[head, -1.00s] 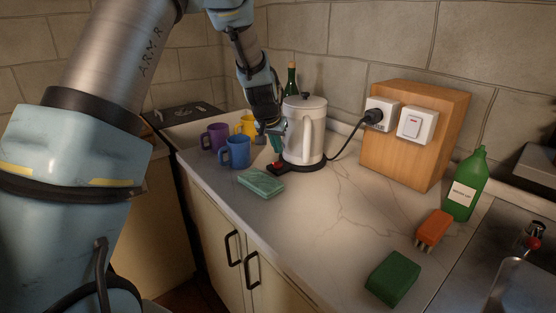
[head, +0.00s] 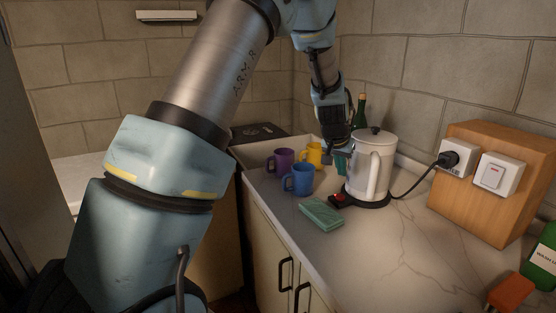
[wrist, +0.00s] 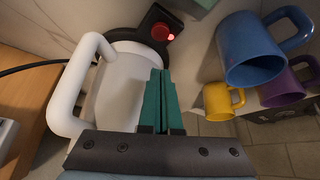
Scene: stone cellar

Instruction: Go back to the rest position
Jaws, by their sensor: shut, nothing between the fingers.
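My gripper (head: 341,166) is shut and empty, pointing down just left of the white kettle (head: 370,165), above the front of its black base. In the wrist view the teal fingers (wrist: 161,80) are pressed together, in front of the kettle's white body (wrist: 110,90). A red light or switch (wrist: 170,37) on the base shows beyond the fingertips, apart from them. It also shows in the head view (head: 338,198).
Blue (head: 298,180), purple (head: 281,161) and yellow (head: 312,153) mugs stand left of my gripper. A green sponge (head: 321,213) lies in front. A green bottle (head: 362,110) stands behind. The kettle's cord runs to a plug (head: 449,159) on a wooden block (head: 507,142).

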